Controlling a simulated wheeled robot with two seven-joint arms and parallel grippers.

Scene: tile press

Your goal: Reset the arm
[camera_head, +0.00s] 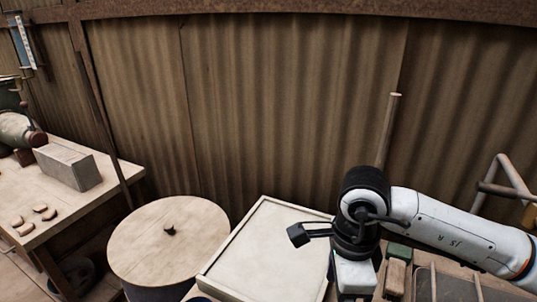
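My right arm comes in from the right, and its wrist hangs at the lower right, at the right edge of a square, pale, rimmed board (262,255). The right gripper (356,277) points down under the black wrist; its fingers are not visible, so I cannot tell whether it is open or holds anything. A small black block on a bracket sticks out left from the wrist over the board. My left arm and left gripper are not in view.
A round wooden top (140,245) with a black knob stands left of the board. A workbench (120,172) at the left bears a grey block (68,167) and several small brownish pieces (40,208). A green-topped block (398,252) sits right of the wrist. A corrugated wall (280,110) closes the back.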

